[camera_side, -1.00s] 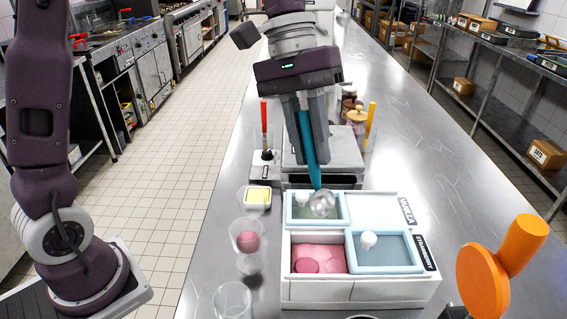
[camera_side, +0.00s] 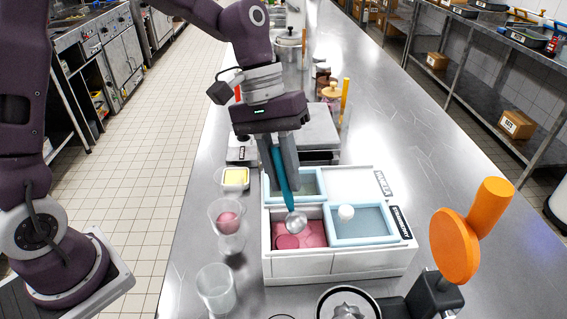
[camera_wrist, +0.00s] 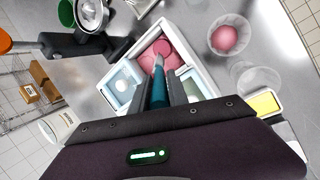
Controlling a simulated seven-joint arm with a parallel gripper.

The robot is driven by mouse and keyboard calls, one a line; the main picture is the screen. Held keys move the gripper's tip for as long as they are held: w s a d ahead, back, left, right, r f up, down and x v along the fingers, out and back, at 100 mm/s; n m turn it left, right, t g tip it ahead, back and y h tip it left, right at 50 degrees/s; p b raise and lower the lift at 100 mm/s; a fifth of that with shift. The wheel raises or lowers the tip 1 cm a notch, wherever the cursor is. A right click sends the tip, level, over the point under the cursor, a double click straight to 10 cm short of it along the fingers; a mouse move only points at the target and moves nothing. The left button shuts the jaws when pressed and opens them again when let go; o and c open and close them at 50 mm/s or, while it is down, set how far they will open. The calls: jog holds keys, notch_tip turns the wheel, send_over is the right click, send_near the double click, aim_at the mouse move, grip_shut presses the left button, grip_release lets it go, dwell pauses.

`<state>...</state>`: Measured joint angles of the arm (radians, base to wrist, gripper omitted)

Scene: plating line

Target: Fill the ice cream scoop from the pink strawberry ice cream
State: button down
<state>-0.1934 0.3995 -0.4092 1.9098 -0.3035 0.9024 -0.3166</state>
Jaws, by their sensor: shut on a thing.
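My gripper (camera_side: 280,152) is shut on the teal handle of the ice cream scoop (camera_side: 283,180). The scoop hangs down with its silver bowl (camera_side: 296,222) over the open tub of pink strawberry ice cream (camera_side: 309,235). I cannot tell whether the bowl touches the ice cream. In the wrist view the scoop handle (camera_wrist: 158,90) points at the pink ice cream (camera_wrist: 171,58), and the bowl is mostly hidden. The white tub box (camera_side: 318,265) carries a strawberry label (camera_side: 401,222). A light-blue lid with a white knob (camera_side: 346,213) lies beside the pink opening.
A glass with a pink ball (camera_side: 228,220) and an empty glass (camera_side: 216,288) stand left of the box. A yellow-filled dish (camera_side: 235,178) is behind them. An orange-handled device (camera_side: 455,245) stands at front right. A scale (camera_side: 318,135) stands behind the box.

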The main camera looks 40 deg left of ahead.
jog(key=shift+f, duration=0.6)
dwell(0.9)
jog(key=shift+s+d, duration=0.15)
jog(key=shift+d, duration=0.3)
jog(key=shift+d, duration=0.1)
jog(key=shift+d, duration=0.25)
jog(key=shift+s+d, duration=0.1)
jog(key=shift+s+d+f, duration=0.1)
jog(key=shift+d, duration=0.15)
jog(key=shift+d, duration=0.1)
